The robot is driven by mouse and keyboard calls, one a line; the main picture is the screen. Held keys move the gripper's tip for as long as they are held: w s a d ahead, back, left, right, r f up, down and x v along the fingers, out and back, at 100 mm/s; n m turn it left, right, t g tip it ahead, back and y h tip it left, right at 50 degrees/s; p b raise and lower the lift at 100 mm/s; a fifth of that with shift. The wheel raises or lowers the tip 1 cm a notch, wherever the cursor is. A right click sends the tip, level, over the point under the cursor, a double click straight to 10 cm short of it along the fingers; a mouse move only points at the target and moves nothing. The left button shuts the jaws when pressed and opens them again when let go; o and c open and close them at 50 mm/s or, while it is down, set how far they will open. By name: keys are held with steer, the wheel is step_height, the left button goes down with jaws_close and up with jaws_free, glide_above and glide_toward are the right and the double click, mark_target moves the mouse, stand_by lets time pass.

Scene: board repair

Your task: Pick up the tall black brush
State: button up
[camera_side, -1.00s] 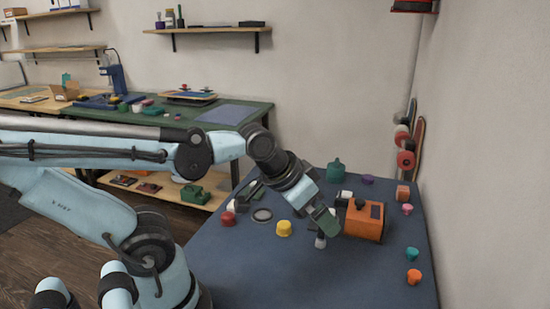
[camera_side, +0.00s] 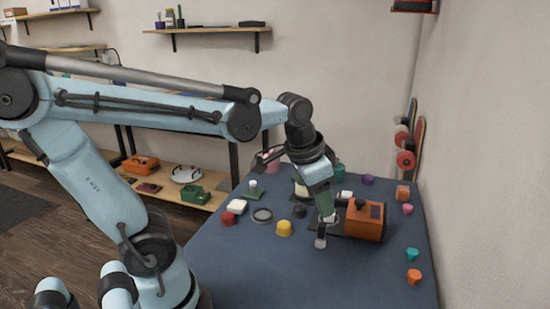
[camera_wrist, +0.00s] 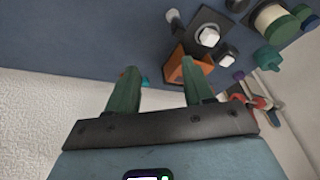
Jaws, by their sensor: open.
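A slim dark piece with a pale grey end (camera_side: 320,241), which looks like the tall black brush, stands on the blue table just left of the orange box. In the wrist view a similar pale-ended dark piece (camera_wrist: 173,17) shows at the top, beyond my fingertips. My gripper (camera_side: 327,214) points down over the table close to it; in the side view it partly overlaps the dark upper part. In the wrist view the two green fingers of my gripper (camera_wrist: 158,65) are spread apart with nothing between them. I cannot tell the exact gap between gripper and brush.
The orange box (camera_side: 364,222) with a black knob stands right beside my gripper. A yellow knob (camera_side: 284,228), a dark ring (camera_side: 262,215), a red knob (camera_side: 228,218) and a white block (camera_side: 236,206) lie to the left. The front of the blue table (camera_side: 265,275) is clear.

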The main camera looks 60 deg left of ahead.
mark_target(322, 225)
steer(key=w+a+f+m+g, duration=0.1)
steer(key=f, duration=0.1)
steer(key=w+a+f+g, duration=0.1)
steer(key=f, duration=0.2)
steer(key=w+a+f+m+g, duration=0.1)
steer(key=w+f+g, duration=0.1)
steer(key=shift+w+a+f+m, duration=0.1)
steer(key=shift+a+f+m, duration=0.05)
steer(key=shift+a+m, duration=0.15)
steer(key=shift+w+a+f, duration=0.1)
steer(key=shift+f, duration=1.25)
steer(key=shift+w+a+f, duration=0.1)
steer(key=shift+f, duration=1.2)
jaws_close()
